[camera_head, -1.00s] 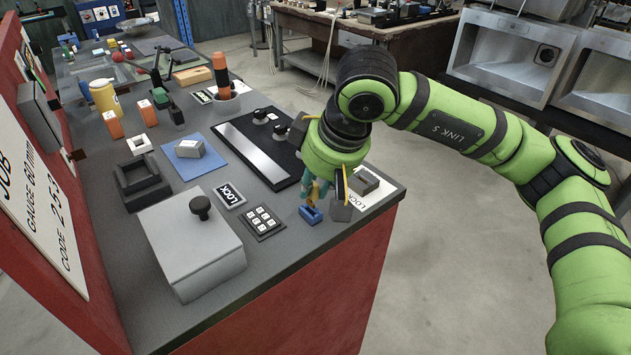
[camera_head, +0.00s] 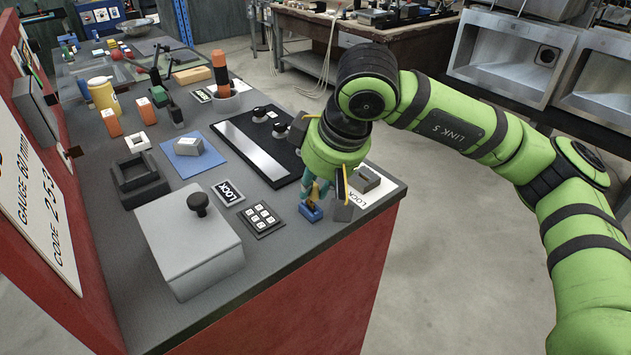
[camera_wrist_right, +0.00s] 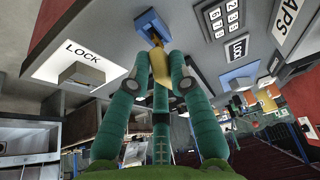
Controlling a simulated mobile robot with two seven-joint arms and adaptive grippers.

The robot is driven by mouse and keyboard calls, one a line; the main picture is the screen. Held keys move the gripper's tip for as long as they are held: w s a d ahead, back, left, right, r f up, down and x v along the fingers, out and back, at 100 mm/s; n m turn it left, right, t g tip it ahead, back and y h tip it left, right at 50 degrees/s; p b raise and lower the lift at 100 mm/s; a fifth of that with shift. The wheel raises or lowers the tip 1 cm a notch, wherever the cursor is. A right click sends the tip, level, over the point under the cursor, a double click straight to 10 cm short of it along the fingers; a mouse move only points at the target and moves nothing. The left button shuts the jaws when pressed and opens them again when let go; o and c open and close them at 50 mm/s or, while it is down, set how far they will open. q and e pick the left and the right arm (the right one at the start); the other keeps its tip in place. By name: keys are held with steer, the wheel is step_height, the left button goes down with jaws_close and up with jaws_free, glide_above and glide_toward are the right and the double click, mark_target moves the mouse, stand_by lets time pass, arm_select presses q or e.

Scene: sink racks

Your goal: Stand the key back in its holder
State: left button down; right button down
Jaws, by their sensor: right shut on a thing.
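The key (camera_wrist_right: 160,68) is yellow and sits between the fingers of my right gripper (camera_head: 320,194), which is shut on it. The gripper points down near the front right corner of the bench. The holder (camera_head: 311,213) is a small blue block standing on the grey top just below the fingertips. In the right wrist view the holder (camera_wrist_right: 150,22) is at the top, and the key's far end overlaps it. I cannot tell how deep the key's end sits in it. My left gripper is not in view.
A grey block on a white LOCK card (camera_head: 368,184) stands close to the right of the gripper. A keypad (camera_head: 262,219) and a LOCK plate (camera_head: 228,192) lie to the left. A grey box with a black knob (camera_head: 190,243) stands at the front left.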

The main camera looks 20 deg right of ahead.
steer(key=shift+f+b, duration=0.8)
steer(key=shift+f, duration=0.1)
steer(key=c, duration=1.1)
jaws_free()
steer(key=shift+o, duration=0.2)
steer(key=shift+r, duration=0.2)
steer(key=v, duration=1.1)
steer(key=shift+s+r, duration=0.3)
steer(key=shift+d+f, duration=0.1)
